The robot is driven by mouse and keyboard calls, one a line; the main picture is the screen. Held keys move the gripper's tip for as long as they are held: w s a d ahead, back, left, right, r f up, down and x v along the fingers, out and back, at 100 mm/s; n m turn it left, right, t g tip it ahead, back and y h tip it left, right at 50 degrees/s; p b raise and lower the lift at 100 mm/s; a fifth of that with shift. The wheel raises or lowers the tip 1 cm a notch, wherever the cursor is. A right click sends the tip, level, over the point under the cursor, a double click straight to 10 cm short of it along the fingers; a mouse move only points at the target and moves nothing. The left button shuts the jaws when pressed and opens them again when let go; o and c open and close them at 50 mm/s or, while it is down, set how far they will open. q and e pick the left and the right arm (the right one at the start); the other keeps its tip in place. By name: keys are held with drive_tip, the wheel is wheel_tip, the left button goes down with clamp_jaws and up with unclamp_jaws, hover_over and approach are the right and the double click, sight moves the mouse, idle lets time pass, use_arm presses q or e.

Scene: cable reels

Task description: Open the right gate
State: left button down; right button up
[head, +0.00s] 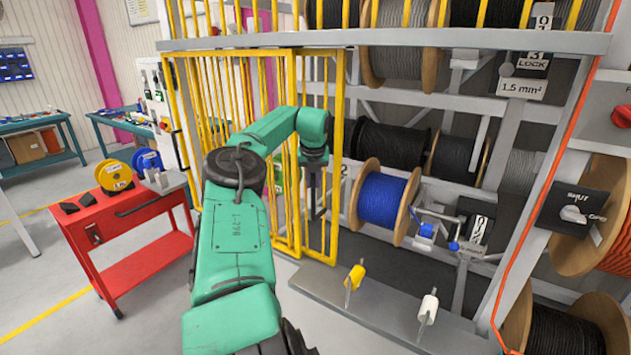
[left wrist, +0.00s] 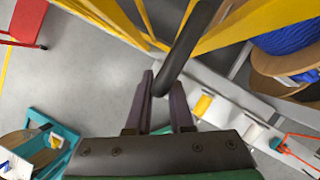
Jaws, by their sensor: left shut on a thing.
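The yellow barred gate panel (head: 338,160) stands at mid-picture in the head view, with the bay to its right uncovered. A second yellow barred panel (head: 297,90) is just left of it, and their bars overlap in view. My left arm reaches forward, and my left gripper (head: 315,180) is at the bars, partly lost against them. In the left wrist view, my left gripper (left wrist: 163,92) has its fingers around the end of a dark bar-like handle (left wrist: 187,45) beside the yellow frame. My right gripper is in neither view.
A blue cable reel (head: 383,199) and black reels (head: 390,145) sit in the uncovered bay. A low grey ledge (head: 385,318) carries a yellow and a white spool. A red cart (head: 128,225) stands left. Grey floor (head: 150,325) is clear between cart and arm.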

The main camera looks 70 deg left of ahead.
use_arm(q)
drive_tip(key=shift+a, duration=0.1)
drive_tip(key=c, duration=0.8)
unclamp_jaws()
drive_tip(key=shift+r, duration=0.25)
drive_tip(key=b+v, duration=0.2)
drive_tip(key=v, duration=0.2)
drive_tip(key=shift+s+d+r, duration=0.1)
drive_tip(key=shift+d+r, duration=0.1)
drive_tip(key=shift+r, duration=0.15)
drive_tip(key=b+v, duration=0.1)
drive_tip(key=v, duration=0.8)
drive_tip(key=shift+s+r, duration=0.1)
